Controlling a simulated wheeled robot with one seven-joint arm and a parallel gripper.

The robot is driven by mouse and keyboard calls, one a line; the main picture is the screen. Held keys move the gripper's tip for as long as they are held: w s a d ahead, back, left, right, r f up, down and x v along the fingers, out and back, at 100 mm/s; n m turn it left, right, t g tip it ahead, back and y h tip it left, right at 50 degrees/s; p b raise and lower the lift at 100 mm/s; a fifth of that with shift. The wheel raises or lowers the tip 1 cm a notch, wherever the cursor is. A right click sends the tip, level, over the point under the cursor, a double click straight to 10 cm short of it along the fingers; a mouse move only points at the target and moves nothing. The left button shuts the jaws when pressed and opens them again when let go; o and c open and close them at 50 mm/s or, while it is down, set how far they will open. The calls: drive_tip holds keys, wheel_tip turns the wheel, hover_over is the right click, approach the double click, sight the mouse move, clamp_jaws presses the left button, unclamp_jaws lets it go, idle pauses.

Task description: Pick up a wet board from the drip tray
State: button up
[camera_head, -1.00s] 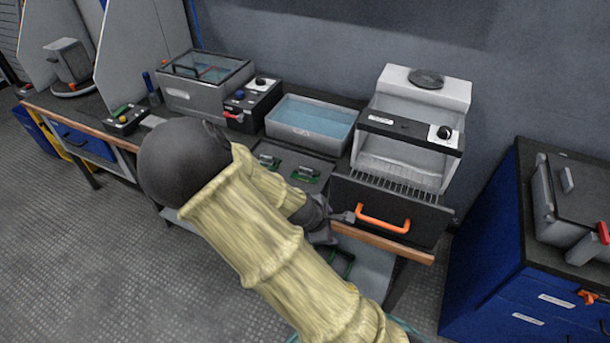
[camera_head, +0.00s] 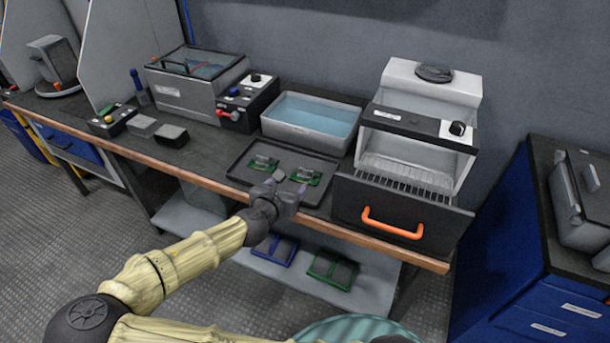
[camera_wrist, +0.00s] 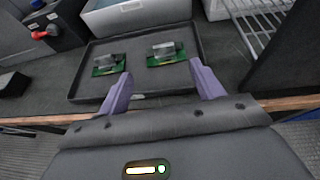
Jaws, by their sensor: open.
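Two green boards with grey parts lie in the dark drip tray on the bench: the left board (camera_head: 263,163) and the right board (camera_head: 305,176). The wrist view shows the left board (camera_wrist: 108,64) and the right board (camera_wrist: 166,53) ahead of my fingers. The drip tray (camera_head: 240,172) has a low rim; it also fills the middle of the wrist view (camera_wrist: 140,87). My gripper (camera_head: 284,183) is open and empty at the tray's front edge, its purple fingers (camera_wrist: 158,84) pointing toward the boards. No finger is seen touching a board.
A water-filled basin (camera_head: 312,122) stands behind the tray. To its right is a white cabinet (camera_head: 425,100) with a rack and an open drawer front with an orange handle (camera_head: 392,222). A control box (camera_head: 249,103) stands at left. Green and blue frames lie on the shelf below.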

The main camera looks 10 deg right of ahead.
sight(306, 170)
drive_tip(key=b+x, duration=0.1)
drive_tip(key=x, duration=1.1)
drive_tip(key=shift+f, duration=0.1)
drive_tip(key=x, duration=0.1)
drive_tip(key=b+x, duration=0.1)
drive_tip(key=x, duration=0.3)
drive_tip(key=shift+s+d+f, duration=0.2)
drive_tip(key=shift+d+f, duration=0.05)
drive_tip(key=shift+f, duration=0.15)
drive_tip(key=c, duration=1.1)
